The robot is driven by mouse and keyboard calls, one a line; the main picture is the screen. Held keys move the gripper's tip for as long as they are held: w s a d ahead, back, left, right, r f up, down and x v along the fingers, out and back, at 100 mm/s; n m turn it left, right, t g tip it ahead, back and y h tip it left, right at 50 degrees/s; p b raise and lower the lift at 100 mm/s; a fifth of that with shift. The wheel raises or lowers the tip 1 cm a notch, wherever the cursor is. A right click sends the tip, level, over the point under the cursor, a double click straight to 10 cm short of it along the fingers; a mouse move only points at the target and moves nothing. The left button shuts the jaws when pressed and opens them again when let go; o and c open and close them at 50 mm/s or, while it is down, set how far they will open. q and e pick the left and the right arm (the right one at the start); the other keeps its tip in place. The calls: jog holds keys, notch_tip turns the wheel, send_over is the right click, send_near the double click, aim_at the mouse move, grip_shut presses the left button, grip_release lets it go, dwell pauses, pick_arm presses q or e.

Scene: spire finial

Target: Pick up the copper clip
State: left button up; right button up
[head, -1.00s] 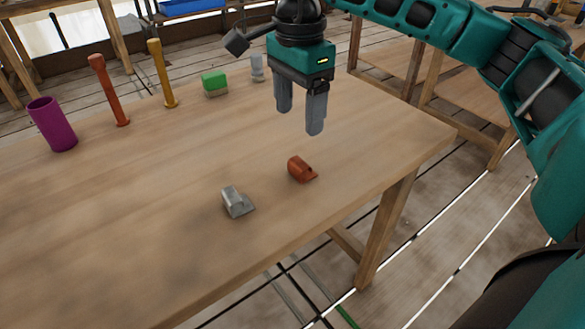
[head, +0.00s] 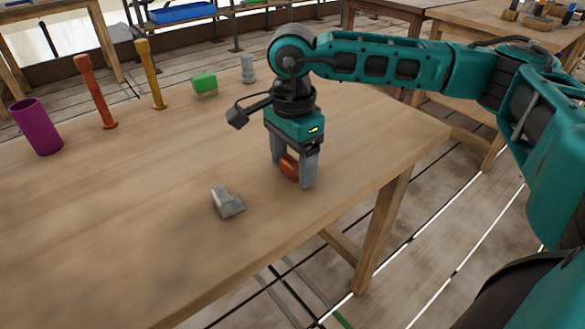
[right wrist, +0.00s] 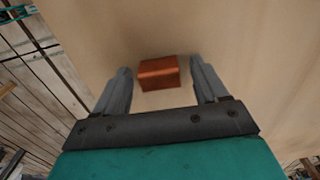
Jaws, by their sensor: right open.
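The copper clip (head: 290,167) is a small reddish-brown block on the wooden table. In the head view my right gripper (head: 291,174) is lowered over it, with one grey finger on each side. In the right wrist view the copper clip (right wrist: 158,73) lies between the two finger tips (right wrist: 160,76), with a gap on both sides. The right gripper is open and does not hold it. My left gripper is not in view.
A grey metal clip (head: 227,202) lies to the left on the table (head: 150,240). A purple cup (head: 37,127), an orange post (head: 95,92), a yellow post (head: 151,74), a green block (head: 204,84) and a grey piece (head: 248,69) stand along the far side.

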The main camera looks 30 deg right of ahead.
jog(key=c, duration=1.1)
jog(key=shift+o, duration=0.2)
jog(key=shift+r, duration=0.1)
